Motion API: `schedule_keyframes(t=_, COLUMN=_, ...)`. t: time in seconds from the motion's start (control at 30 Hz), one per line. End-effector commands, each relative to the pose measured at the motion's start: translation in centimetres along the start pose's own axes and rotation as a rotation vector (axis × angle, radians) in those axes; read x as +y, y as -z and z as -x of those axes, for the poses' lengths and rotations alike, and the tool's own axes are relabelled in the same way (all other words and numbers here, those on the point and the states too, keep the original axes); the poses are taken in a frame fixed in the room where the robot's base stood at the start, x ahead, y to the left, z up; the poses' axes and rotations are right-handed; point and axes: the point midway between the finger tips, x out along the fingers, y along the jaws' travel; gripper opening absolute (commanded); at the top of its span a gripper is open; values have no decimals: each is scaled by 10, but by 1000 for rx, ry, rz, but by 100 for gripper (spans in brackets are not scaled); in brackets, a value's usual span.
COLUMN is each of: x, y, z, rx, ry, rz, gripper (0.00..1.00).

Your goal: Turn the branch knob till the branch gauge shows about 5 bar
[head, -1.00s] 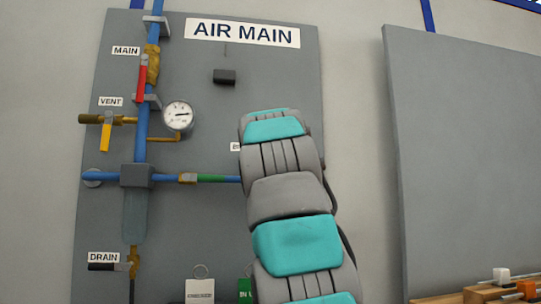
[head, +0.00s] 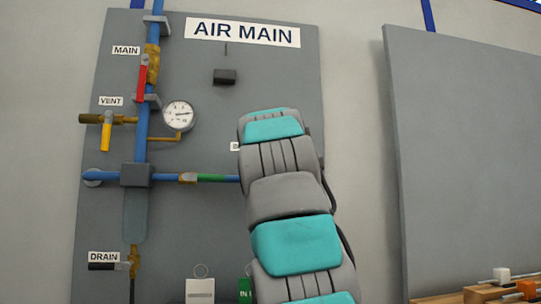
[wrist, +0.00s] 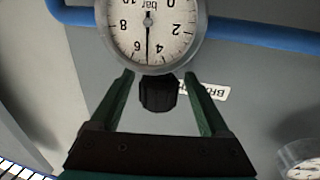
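The branch gauge (wrist: 150,30) is at the top of the wrist view, upside down. Its needle points straight down in the picture, midway between 4 and 6, so it reads about 5 bar. The dark ribbed branch knob (wrist: 158,93) is just below it. My gripper (wrist: 160,76) is open, with one green finger on each side of the knob. A gap shows between the knob and each finger. In the head view my arm hides the knob, the branch gauge and my gripper.
The grey AIR MAIN board (head: 215,120) carries a red main handle (head: 142,85), a yellow vent handle (head: 106,137), a main gauge (head: 180,115) and a black drain handle (head: 103,266). A blue pipe (wrist: 250,32) runs beside the branch gauge. Tags (head: 200,290) hang low.

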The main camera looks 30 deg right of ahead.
Motion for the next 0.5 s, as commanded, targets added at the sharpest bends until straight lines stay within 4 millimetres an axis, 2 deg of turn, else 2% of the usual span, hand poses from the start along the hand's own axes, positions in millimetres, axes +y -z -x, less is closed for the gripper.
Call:
schedule_keyframes(t=0.33, x=0, y=0, z=2, rx=1, ry=0, rz=0, gripper=82)
schedule_keyframes(t=0.5, x=0, y=0, z=11, rx=2, ry=0, rz=0, gripper=82)
